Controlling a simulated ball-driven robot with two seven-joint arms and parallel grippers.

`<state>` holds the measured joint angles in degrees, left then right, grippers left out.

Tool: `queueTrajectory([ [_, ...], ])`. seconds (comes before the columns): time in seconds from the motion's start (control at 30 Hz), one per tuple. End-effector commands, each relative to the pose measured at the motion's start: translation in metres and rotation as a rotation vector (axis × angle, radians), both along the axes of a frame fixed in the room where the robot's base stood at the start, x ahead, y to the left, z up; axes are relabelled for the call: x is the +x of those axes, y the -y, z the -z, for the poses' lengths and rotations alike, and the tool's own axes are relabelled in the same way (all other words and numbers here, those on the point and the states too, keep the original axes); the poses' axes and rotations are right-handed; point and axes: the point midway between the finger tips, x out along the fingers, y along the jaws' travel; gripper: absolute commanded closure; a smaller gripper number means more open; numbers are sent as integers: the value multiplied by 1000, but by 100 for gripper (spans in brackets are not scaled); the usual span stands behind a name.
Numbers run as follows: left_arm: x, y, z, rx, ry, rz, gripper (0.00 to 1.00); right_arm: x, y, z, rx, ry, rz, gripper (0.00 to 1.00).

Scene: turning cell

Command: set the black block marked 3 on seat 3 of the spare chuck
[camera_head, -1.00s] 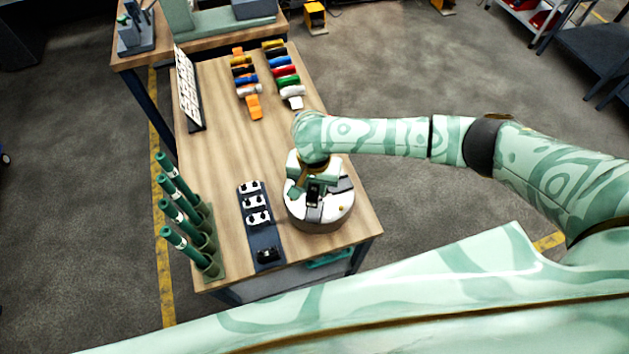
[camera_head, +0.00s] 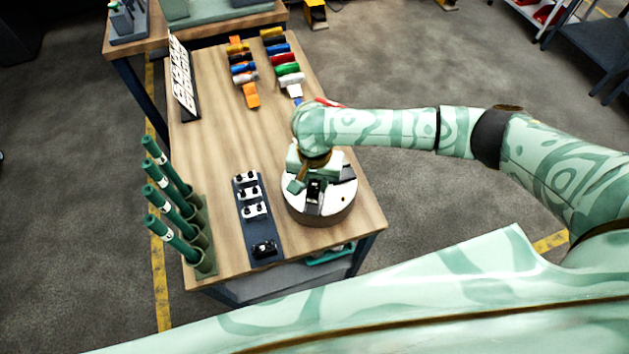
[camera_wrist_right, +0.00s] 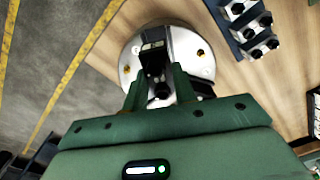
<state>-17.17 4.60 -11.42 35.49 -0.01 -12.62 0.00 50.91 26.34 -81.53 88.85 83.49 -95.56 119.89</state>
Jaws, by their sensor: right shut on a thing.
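The spare chuck (camera_head: 335,205) is a round white-topped disc with a dark side, near the table's front right. It also shows in the right wrist view (camera_wrist_right: 200,65), with brass-coloured spots on its face. My right gripper (camera_head: 307,184) is over the chuck, and in the right wrist view its fingers (camera_wrist_right: 158,92) are shut on a black block (camera_wrist_right: 155,68). The block is over or against the chuck face; I cannot tell whether it touches a seat. Its number is not readable. The gripper hides part of the chuck. My left gripper is not in view.
Green upright tubes (camera_head: 172,215) stand at the left edge. Coloured rolls (camera_head: 286,68) and a white board (camera_head: 182,75) are farther back. The table middle is clear.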

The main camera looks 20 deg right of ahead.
Motion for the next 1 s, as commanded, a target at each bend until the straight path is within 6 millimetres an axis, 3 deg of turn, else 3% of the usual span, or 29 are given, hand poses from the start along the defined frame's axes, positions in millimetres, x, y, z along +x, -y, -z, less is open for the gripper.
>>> queueTrajectory([
  [0.53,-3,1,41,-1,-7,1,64,1,0,24,1,2,0,100],
  [1.0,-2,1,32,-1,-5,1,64,1,-1,36,2,1,1,100],
])
